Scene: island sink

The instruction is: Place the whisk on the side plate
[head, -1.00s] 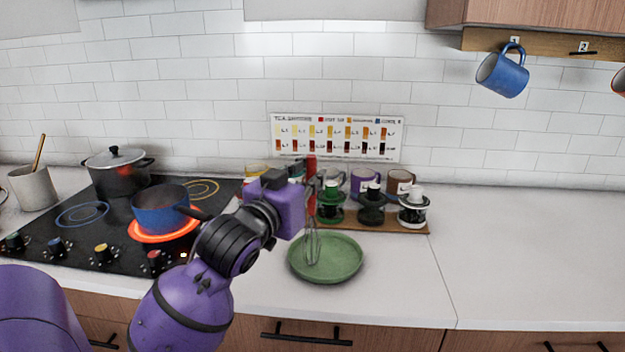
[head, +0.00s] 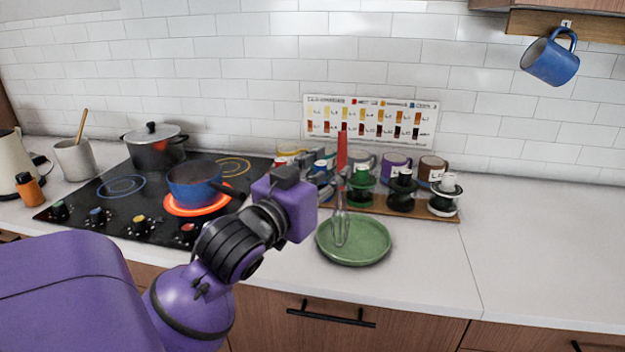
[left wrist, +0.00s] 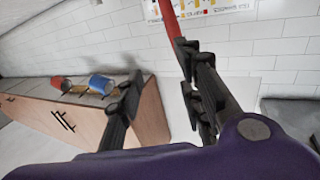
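The whisk (head: 341,180) has a red handle and wire loops. It stands nearly upright, its loops over the left part of the green side plate (head: 367,247) and seeming to touch it. The plate lies on the counter. My left gripper (head: 290,205) is left of the whisk, its fingertips mostly hidden in the head view. In the left wrist view its fingers (left wrist: 160,88) are wide apart with nothing between them. The red handle (left wrist: 169,16) shows beyond the right fingertip there; whether they touch I cannot tell. My right gripper is out of view.
A blue pan (head: 194,187) sits on a glowing burner left of my gripper, on the black stove (head: 110,222). Behind the plate, mugs and small jars stand on a wooden board (head: 425,213). The counter (head: 540,240) to the right is clear.

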